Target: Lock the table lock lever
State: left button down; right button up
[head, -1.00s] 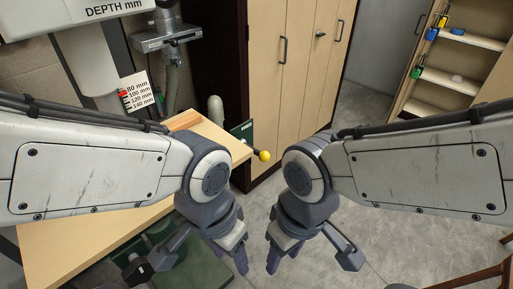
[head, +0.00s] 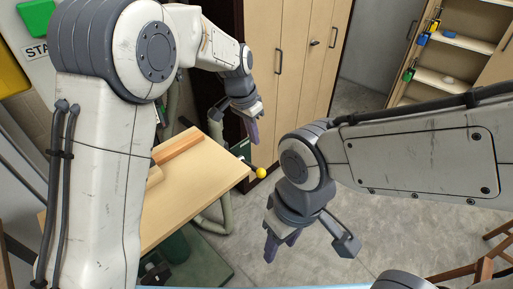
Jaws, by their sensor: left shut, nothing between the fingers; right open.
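The table lock lever (head: 261,173) is a dark rod with a yellow ball knob, sticking out beside the right corner of the wooden table (head: 196,194). Whether it is locked cannot be told. My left gripper (head: 254,140) is shut and empty. It points down, just above and slightly left of the yellow knob in the picture, with a visible gap between them. My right gripper (head: 279,254) is open and empty, below the knob in the picture, over the floor. My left arm hides the table's left part.
A wooden strip (head: 178,150) lies on the table. Tall wooden cabinets (head: 290,70) stand behind the lever. A grey hose (head: 215,222) hangs near the table's edge. A shelf with coloured items (head: 450,60) is at the upper right.

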pick_arm(q)
jog(key=w, duration=0.1)
jog(key=w+a, duration=0.1)
jog(key=w, duration=0.1)
jog(key=shift+w+f+p, duration=0.1)
jog(key=shift+w+p, duration=0.15)
jog(key=shift+p, duration=0.05)
pick_arm(e)
jog(key=shift+r, duration=0.65)
pick_arm(q)
jog(key=p, duration=0.5)
send_over(256, 169)
notch_tip(256, 169, down, 13)
jog(key=shift+w+r, duration=0.1)
jog(key=shift+r, duration=0.1)
jog(key=shift+f, duration=0.5)
pick_arm(e)
notch_tip(256, 169, up, 5)
jog(key=shift+r, duration=0.15)
